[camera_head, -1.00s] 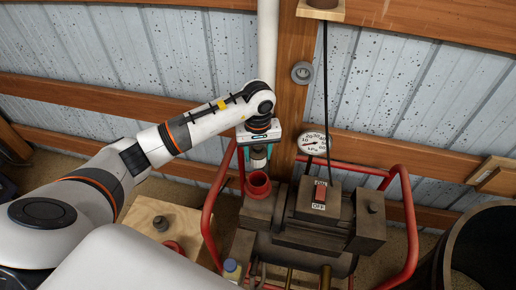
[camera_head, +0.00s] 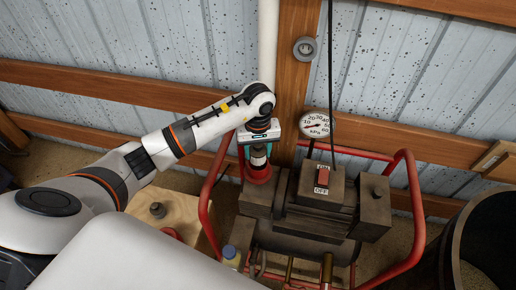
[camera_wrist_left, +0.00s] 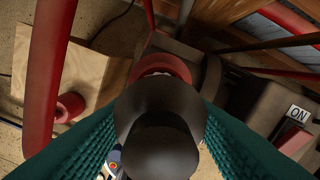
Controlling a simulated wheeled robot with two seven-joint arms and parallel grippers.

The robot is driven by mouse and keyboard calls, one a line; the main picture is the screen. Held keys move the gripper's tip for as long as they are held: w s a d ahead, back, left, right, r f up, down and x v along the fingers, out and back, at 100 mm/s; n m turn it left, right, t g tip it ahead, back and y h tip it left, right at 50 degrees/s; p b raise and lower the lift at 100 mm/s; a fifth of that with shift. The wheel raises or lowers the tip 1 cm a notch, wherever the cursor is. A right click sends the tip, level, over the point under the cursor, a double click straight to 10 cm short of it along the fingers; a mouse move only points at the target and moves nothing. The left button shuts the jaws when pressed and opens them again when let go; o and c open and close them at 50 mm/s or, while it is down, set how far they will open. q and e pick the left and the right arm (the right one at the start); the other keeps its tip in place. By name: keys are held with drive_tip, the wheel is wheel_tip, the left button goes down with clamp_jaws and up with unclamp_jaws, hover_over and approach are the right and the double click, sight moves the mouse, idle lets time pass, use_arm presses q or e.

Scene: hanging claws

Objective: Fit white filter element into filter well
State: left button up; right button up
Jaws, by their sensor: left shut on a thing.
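My left gripper (camera_head: 258,150) is shut on the filter element (camera_head: 259,160), which has a dark cap and a pale lower part. The gripper points down at the red filter well (camera_head: 258,175) on the left side of the dark machine. The element's lower end is at the well's mouth; I cannot tell how far inside it is. In the left wrist view the dark cap (camera_wrist_left: 160,120) fills the space between the teal fingers. It hides most of the red well (camera_wrist_left: 160,65). My right gripper is not in view.
Red tube rails (camera_head: 410,200) surround the machine (camera_head: 325,205), which has an OFF-marked switch and a gauge (camera_head: 316,123). A wooden board (camera_head: 185,205) with a dark knob lies at left. A dark bucket (camera_head: 450,250) stands at right. A ribbed wall is behind.

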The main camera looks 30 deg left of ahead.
use_arm(q)
drive_tip(key=shift+b, duration=0.5)
idle(0.9)
drive_tip(key=shift+f, duration=0.2)
drive_tip(key=shift+f+b, duration=1.45)
drive_tip(key=shift+f, duration=0.05)
drive_tip(key=shift+r, duration=0.25)
drive_tip(key=shift+r+p, duration=0.9)
drive_tip(key=shift+r, duration=0.4)
drive_tip(key=shift+b, duration=0.55)
drive_tip(key=shift+f, duration=0.1)
